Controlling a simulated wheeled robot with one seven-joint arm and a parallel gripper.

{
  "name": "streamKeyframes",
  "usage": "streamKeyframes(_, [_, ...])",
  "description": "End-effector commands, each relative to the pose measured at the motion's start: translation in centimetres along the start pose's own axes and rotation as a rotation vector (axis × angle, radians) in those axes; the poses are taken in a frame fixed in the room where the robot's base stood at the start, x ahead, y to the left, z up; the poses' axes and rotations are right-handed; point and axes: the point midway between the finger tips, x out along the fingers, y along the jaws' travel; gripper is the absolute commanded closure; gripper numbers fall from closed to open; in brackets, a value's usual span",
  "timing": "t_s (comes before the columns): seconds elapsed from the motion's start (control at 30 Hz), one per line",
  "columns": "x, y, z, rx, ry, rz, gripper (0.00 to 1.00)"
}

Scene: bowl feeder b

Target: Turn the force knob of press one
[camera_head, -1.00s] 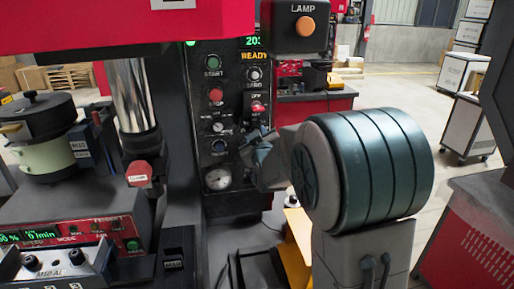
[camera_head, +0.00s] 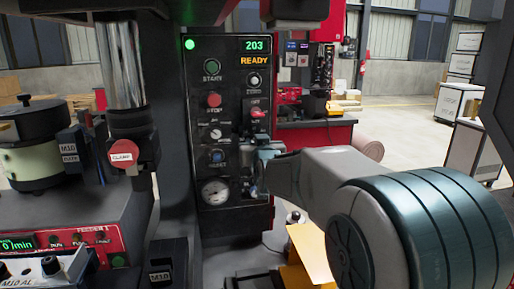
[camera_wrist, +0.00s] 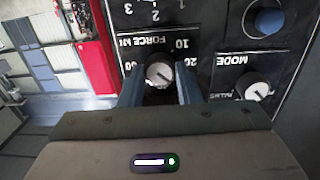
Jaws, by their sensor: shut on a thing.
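The force knob (camera_wrist: 160,72) is a pale round dial with a dark pointer line, on a black panel labelled FORCE. It appears upside down in the wrist view, with printed numbers around it. My gripper (camera_wrist: 161,88) is closed around it, one blue-grey finger on each side. In the head view my gripper (camera_head: 262,168) is at the right side of press one's control panel (camera_head: 228,135), and the fingers hide the knob there. The panel display (camera_head: 256,45) reads 203 with READY below it.
A MODE knob (camera_wrist: 253,88) and a blue knob (camera_wrist: 268,20) sit near the fingers in the wrist view. A pressure gauge (camera_head: 214,191) is low on the panel.

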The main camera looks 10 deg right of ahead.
Motion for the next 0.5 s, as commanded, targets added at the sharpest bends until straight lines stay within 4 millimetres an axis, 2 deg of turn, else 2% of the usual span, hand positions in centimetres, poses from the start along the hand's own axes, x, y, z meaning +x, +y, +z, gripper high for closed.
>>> streamKeyframes(0.3, [0.0,0.0,0.04,0.0,-0.002,0.0,0.93])
streamKeyframes(0.33, [0.01,0.0,0.04,0.0,-0.002,0.0,0.61])
streamKeyframes(0.37, [0.01,0.0,0.04,0.0,-0.002,0.0,0.53])
streamKeyframes(0.4, [0.01,0.0,0.03,0.0,-0.001,0.0,0.48])
streamKeyframes(0.5, [0.01,0.0,0.03,0.0,-0.001,0.0,0.48])
